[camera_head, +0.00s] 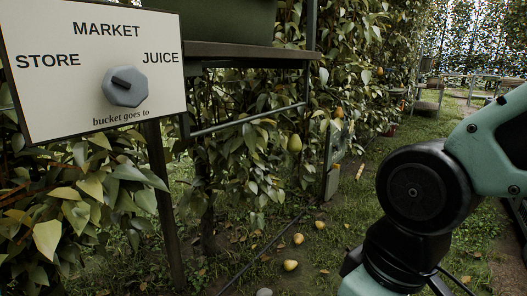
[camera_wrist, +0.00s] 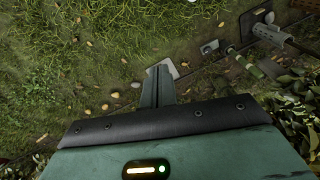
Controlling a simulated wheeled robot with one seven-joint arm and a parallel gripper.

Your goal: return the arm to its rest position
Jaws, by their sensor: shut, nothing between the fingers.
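My gripper (camera_wrist: 159,72) shows in the wrist view, its two fingers together with nothing between them. It points down over grass with small yellowish fallen fruit or leaves. In the head view my teal and black arm stands bent at the right, and the gripper itself is outside that view.
A sign (camera_head: 60,103) reading MARKET, STORE and JUICE with a grey dial (camera_head: 125,93) stands at the left. Beside it is a dark shelf (camera_head: 245,52) bearing a green container (camera_head: 222,20). A pear (camera_head: 295,143) hangs among leaves; several fallen pears (camera_head: 290,265) lie on the grass.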

